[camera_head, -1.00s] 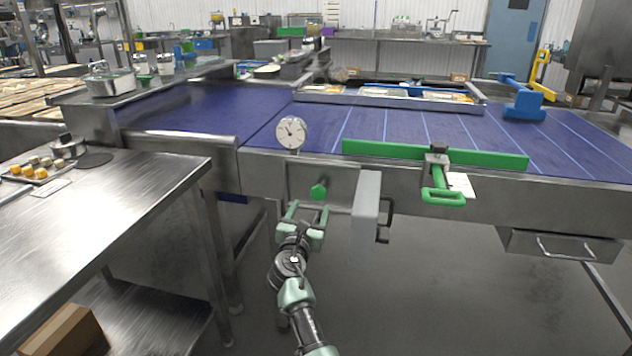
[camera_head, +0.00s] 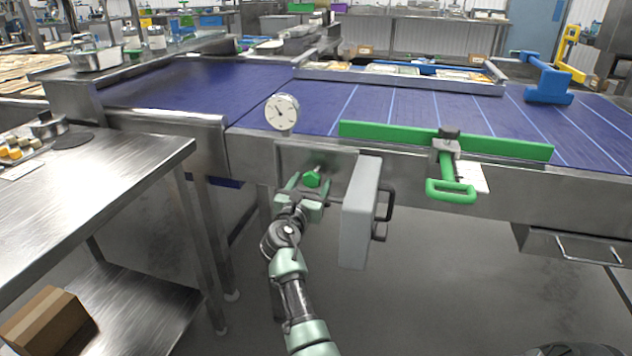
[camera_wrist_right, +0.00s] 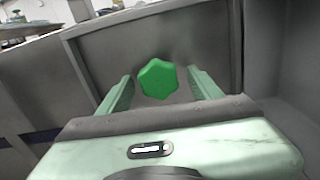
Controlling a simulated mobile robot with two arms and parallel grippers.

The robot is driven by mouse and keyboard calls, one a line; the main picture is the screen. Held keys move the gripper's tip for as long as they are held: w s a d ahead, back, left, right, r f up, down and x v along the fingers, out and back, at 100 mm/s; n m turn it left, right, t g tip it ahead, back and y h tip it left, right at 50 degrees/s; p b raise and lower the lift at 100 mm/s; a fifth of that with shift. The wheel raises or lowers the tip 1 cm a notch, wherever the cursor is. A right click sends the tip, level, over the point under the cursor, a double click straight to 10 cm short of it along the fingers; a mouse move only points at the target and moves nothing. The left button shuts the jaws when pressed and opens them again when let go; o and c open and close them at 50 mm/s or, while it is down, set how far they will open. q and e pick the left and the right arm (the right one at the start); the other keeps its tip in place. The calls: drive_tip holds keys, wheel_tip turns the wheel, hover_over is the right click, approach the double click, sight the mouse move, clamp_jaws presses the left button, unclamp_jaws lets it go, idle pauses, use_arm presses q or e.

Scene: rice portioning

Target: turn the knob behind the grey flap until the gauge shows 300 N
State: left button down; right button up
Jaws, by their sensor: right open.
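The green knob (camera_head: 312,179) sits in a recess in the conveyor's side; it also shows in the right wrist view (camera_wrist_right: 158,79) as a lobed green shape. The grey flap (camera_head: 360,212) stands swung open to the right of the recess. The round white gauge (camera_head: 281,112) stands above the recess; its dark needle is too small to read. My right gripper (camera_head: 305,186) is open, its fingers (camera_wrist_right: 160,88) to the left and right of the knob in the wrist view, with gaps on both sides. My left gripper is not in view.
A green bar with a green-handled clamp (camera_head: 451,190) lies along the conveyor edge to the right. A steel table (camera_head: 90,190) stands at the left.

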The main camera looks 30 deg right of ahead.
drive_tip(key=shift+r, duration=0.1)
drive_tip(key=c, duration=1.4)
